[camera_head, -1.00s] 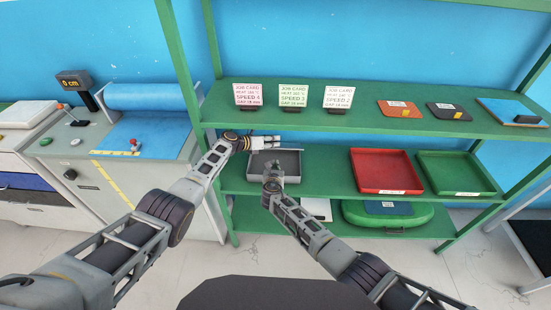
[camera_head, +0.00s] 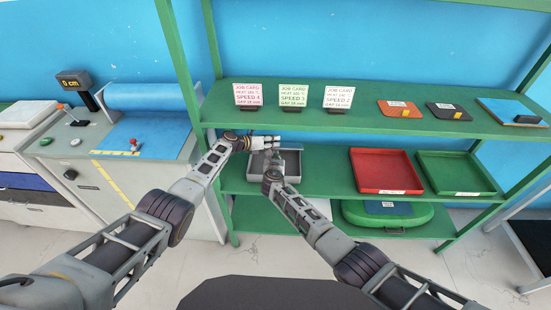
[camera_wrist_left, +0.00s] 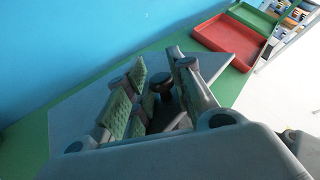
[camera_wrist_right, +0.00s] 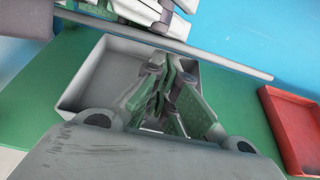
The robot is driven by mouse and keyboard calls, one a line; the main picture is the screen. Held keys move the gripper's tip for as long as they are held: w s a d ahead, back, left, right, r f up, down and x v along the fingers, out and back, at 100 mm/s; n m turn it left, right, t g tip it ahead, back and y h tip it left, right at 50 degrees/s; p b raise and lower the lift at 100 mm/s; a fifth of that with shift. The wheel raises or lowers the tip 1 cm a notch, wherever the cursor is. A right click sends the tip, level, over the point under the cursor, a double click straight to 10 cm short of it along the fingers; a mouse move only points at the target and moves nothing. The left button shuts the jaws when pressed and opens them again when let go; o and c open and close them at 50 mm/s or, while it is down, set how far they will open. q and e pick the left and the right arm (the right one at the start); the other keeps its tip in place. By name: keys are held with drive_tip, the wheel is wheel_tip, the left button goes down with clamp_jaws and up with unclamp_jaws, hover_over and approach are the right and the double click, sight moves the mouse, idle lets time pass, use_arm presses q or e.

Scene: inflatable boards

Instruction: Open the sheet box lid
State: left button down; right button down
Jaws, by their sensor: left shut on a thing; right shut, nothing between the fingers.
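The grey sheet box (camera_head: 292,165) stands on the middle shelf at its left end. In the right wrist view its open inside and rim (camera_wrist_right: 85,80) show below a thin grey plate, which looks like the lid (camera_wrist_right: 225,62), seen edge-on along the far side. In the left wrist view the lid (camera_wrist_left: 75,118) lies broad under my left gripper (camera_wrist_left: 155,88), which is shut on its dark knob (camera_wrist_left: 161,80). My left gripper also shows in the head view (camera_head: 268,141). My right gripper (camera_head: 273,155) is shut and empty over the box opening; its fingers fill the right wrist view (camera_wrist_right: 168,80).
A red tray (camera_head: 385,172) and a green tray (camera_head: 457,174) stand to the right. Job cards (camera_head: 293,96) stand on the shelf above (camera_head: 225,105). A green case (camera_head: 390,220) lies below. A machine with a blue roll (camera_head: 150,97) is at left.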

use_arm(q)
drive_tip(key=shift+f, duration=0.1)
use_arm(e)
drive_tip(key=shift+w+r, duration=0.4)
drive_tip(key=shift+r, duration=0.3)
